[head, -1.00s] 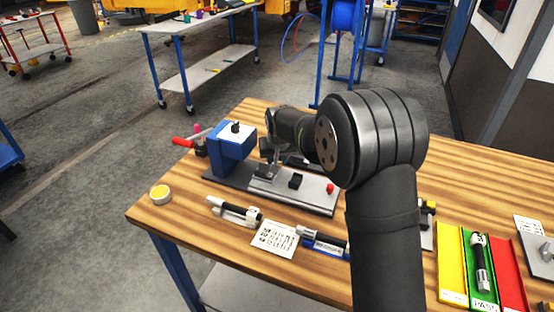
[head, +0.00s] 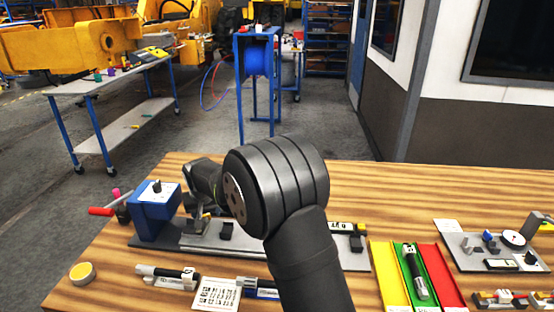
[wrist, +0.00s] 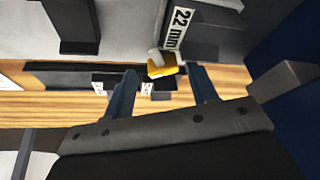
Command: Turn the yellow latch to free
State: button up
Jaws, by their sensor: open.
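In the wrist view a small yellow latch piece (wrist: 165,70) with a pale grey tip shows just past my fingertips, beside a grey block marked "22 mm" (wrist: 187,28). My gripper (wrist: 163,77) is open, with one dark finger on each side of the yellow piece in the picture. I see no clear contact, and the depth between them is hard to judge. In the head view my gripper (head: 203,213) is low over the fixture near its blue block (head: 156,208), and my arm partly hides it. I cannot make out the latch beside it there.
The fixture's grey plate (head: 258,247) lies on the wooden bench (head: 100,294). A red handle (head: 101,211) sticks out left of the blue block. A yellow-topped dark part (head: 358,235) stands at the right. Yellow, green and red trays (head: 447,280) lie further right.

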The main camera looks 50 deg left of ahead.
jog(key=shift+m+t, duration=0.4)
jog(key=shift+m, duration=0.6)
jog(key=a+v, duration=0.1)
jog(key=v, duration=1.6)
jog(key=w+d+r+n+g, duration=0.1)
jog(key=w+d+n, duration=0.3)
jog(key=w, duration=0.7)
jog(key=w+d+r+n+g, duration=0.2)
jog(key=w+d+n, duration=0.3)
jog(key=w, duration=0.7)
jog(key=shift+d+r, duration=0.25)
jog(key=shift+r, duration=0.4)
jog(key=shift+a, duration=0.1)
jog(key=s+a+f+m+g+h, duration=0.35)
jog(key=s+a+m, duration=0.85)
jog(key=m, duration=1.2)
jog(key=shift+y, duration=0.25)
jog(key=x, duration=1.8)
jog(key=shift+s+d+r, duration=0.15)
jog(key=shift+s+d, duration=0.1)
jog(key=shift+s, duration=0.05)
